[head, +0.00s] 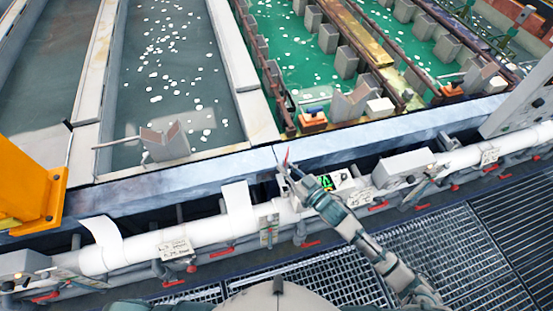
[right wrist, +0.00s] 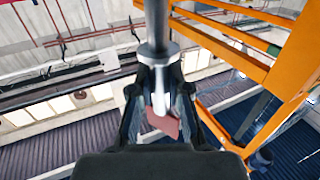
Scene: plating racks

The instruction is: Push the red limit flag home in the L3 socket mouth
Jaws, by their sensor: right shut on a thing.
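My right gripper (head: 288,170) is shut over the pale rail at the tank edge in the head view. A small red flag (head: 286,155) shows as a thin red sliver at its fingertips. In the right wrist view, my right gripper (right wrist: 158,72) has its dark fingers on both sides of a grey metal stem, with the dull red flag (right wrist: 164,123) between them, nearer the palm. I cannot make out the L3 socket mouth in either view. My left gripper is not in view.
Tanks of grey and green liquid (head: 310,60) lie beyond the pale rail (head: 190,172). A white pipe (head: 190,238) with handwritten labels and red-handled valves runs along the near side. An orange frame (head: 30,185) stands at left. Metal grating (head: 440,245) covers the floor.

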